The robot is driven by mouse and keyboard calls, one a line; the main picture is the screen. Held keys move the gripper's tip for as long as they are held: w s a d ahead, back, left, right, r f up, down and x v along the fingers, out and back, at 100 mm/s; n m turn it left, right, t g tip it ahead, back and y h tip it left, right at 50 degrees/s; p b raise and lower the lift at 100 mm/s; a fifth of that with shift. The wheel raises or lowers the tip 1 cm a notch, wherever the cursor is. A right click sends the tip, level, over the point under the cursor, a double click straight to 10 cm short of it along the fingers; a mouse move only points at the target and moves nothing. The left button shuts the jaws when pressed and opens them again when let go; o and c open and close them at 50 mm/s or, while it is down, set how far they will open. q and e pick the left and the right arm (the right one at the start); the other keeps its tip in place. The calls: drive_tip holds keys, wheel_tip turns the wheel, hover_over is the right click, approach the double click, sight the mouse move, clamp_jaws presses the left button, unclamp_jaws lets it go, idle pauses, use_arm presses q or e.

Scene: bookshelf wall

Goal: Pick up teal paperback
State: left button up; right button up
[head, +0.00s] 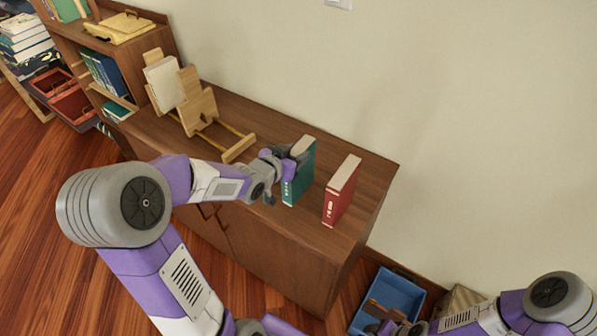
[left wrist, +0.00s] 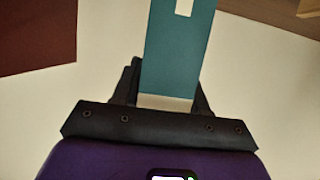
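The teal paperback (head: 300,178) stands upright on the wooden cabinet top, its spine with white lettering facing the front. My left gripper (head: 298,150) is at its upper part, coming from the left. In the left wrist view the teal paperback (left wrist: 178,50) runs between the dark fingers (left wrist: 168,98), which lie against both its sides; the gripper looks shut on it. I cannot tell any gap under the book. My right gripper (head: 398,326) is low at the bottom edge, partly cut off; its fingers are unclear.
A red book (head: 341,190) stands upright just right of the teal one. A wooden book stand (head: 197,108) holding a pale book (head: 162,82) is on the left of the cabinet top (head: 262,122). A blue bin (head: 398,292) is on the floor right. The wall is close behind.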

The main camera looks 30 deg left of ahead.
use_arm(q)
clamp_jaws()
idle(0.9)
drive_tip(key=shift+r, duration=0.1)
